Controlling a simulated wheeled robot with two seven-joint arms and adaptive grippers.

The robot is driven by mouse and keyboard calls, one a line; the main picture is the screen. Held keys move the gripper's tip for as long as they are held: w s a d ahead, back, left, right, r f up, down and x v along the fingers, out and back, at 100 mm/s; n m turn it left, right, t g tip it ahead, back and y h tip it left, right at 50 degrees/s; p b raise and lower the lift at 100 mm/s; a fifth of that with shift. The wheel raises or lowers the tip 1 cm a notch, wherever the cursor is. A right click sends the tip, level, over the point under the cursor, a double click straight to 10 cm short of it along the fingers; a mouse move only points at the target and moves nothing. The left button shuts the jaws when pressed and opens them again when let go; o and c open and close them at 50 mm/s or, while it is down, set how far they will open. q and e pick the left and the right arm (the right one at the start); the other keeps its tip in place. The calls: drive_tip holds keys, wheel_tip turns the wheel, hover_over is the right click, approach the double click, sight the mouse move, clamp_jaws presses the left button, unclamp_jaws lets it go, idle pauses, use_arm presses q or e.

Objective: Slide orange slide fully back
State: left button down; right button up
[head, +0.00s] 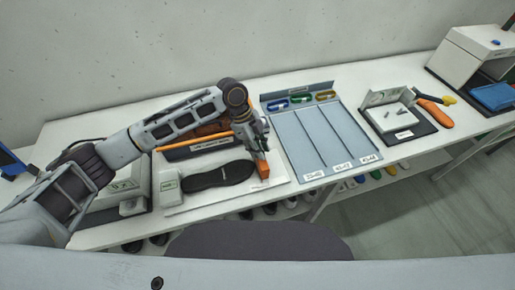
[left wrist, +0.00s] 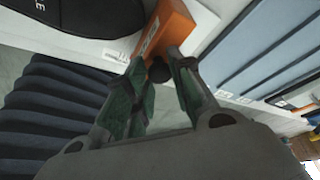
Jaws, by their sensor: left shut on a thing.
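The orange slide (head: 264,169) is a small orange block at the right front of the white board (head: 215,196), beside the toe of a black shoe sole (head: 219,175). My left gripper (head: 262,152) reaches down onto it from above. In the left wrist view the orange slide (left wrist: 169,24) shows a pale label on its side and a dark round knob (left wrist: 160,71). My left gripper (left wrist: 158,66) has its green-padded fingers closed around this knob. My right gripper is not in view.
A grey tray with lanes (head: 313,138) lies close to the right of the board. A dark box with an orange bar (head: 170,145) stands behind the sole. A small white box (head: 167,188) is left of it. A chair (head: 250,242) stands before the table.

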use_arm(q)
drive_tip(key=w+d, duration=0.2)
drive_tip(key=d, duration=0.4)
idle(0.3)
drive_tip(key=shift+d+r, duration=0.15)
drive_tip(key=c, duration=1.2)
unclamp_jaws()
drive_tip(key=shift+d, duration=0.15)
drive_tip(key=shift+a, duration=0.2)
drive_tip(key=v, duration=1.1)
drive_tip(key=shift+w+r, duration=0.15)
drive_tip(key=shift+r, duration=0.2)
